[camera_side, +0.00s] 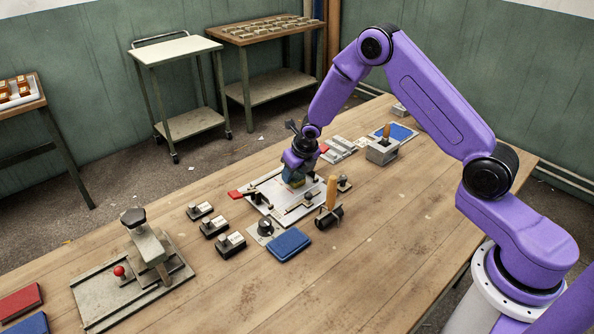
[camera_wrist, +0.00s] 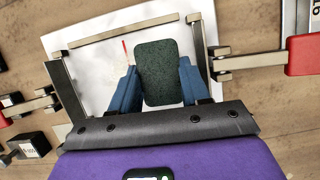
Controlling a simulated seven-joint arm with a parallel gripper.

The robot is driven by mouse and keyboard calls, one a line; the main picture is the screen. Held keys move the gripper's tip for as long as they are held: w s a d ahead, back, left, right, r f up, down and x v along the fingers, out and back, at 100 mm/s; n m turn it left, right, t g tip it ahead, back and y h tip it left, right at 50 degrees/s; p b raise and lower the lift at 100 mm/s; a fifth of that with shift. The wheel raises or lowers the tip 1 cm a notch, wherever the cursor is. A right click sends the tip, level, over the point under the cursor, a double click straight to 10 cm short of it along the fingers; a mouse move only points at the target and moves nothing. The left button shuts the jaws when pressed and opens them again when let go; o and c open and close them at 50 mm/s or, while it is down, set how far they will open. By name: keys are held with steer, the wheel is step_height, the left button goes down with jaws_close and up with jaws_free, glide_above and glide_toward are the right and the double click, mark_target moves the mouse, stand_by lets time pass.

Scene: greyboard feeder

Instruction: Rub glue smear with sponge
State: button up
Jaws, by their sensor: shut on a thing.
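My gripper (camera_side: 294,174) is low over the white sheet (camera_side: 265,189) of the feeder in the side view. In the wrist view its two blue fingers (camera_wrist: 157,88) are shut on the sponge, a dark green, speckled rounded block (camera_wrist: 167,70). The sponge shows a yellowish lower edge (camera_side: 296,184) in the side view. It is at or just above the white sheet (camera_wrist: 97,62); I cannot tell whether it touches. A thin red mark (camera_wrist: 125,50) lies on the sheet left of the sponge. I cannot make out the glue smear; the sponge and fingers hide part of the sheet.
Metal bars and clamps surround the sheet, one with a red handle (camera_side: 236,194). A wooden-handled roller (camera_side: 330,205) and blue pad (camera_side: 288,245) stand in front. Several black blocks (camera_side: 214,227) and a lever press (camera_side: 145,250) are left. The front right tabletop is clear.

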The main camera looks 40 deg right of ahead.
mark_target(281, 187)
steer(key=shift+s+a+f, duration=0.1)
steer(key=shift+a+f, duration=0.05)
steer(key=shift+a, duration=0.95)
steer(key=shift+s+a+f, duration=0.1)
steer(key=shift+a, duration=1)
steer(key=shift+w+a+r, duration=0.1)
steer(key=shift+a+r, duration=0.1)
steer(key=shift+a, duration=1)
steer(key=shift+w+a+r, duration=0.1)
steer(key=shift+a+r, duration=0.05)
steer(key=shift+a, duration=1)
steer(key=shift+d+f, duration=0.1)
steer(key=shift+d, duration=1.4)
steer(key=shift+s+d+f, duration=0.1)
steer(key=shift+d, duration=1)
steer(key=shift+d+f, duration=0.1)
steer(key=shift+d, duration=0.95)
steer(key=shift+s+d, duration=0.1)
steer(key=shift+d, duration=1.75)
steer(key=shift+r, duration=1.5)
steer(key=shift+w+a+r, duration=0.1)
steer(key=shift+a+r, duration=0.05)
steer(key=shift+r, duration=0.7)
steer(key=shift+w+a+r, duration=0.1)
steer(key=shift+a+r, duration=0.05)
steer(key=shift+r, duration=0.65)
